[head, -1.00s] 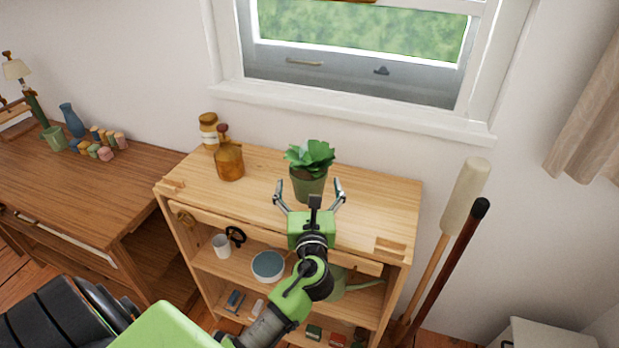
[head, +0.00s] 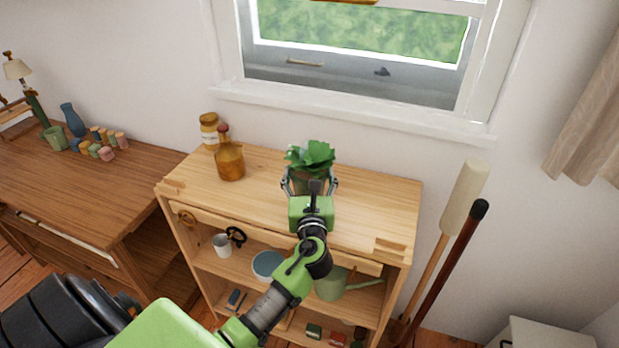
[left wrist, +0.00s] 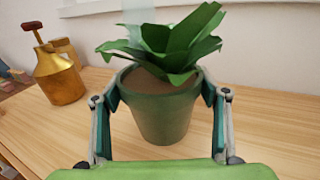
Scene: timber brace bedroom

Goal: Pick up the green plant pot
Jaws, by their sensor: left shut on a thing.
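The green plant pot (left wrist: 162,118) holds a leafy green plant (head: 310,155) and stands upright on top of the wooden shelf unit (head: 375,205). My left gripper (head: 310,183) is at the pot from the front, its two fingers on either side of it. In the left wrist view, the fingers (left wrist: 162,100) press against the pot's left and right sides near the rim. The pot's base appears to rest on the wood. In the head view my gripper hides much of the pot's lower part. My right gripper is not in view.
The window sill (head: 350,115) is behind. A mallet (head: 466,195) and a dark-tipped pole (head: 465,245) lean at the right. The shelf top right of the pot is clear.

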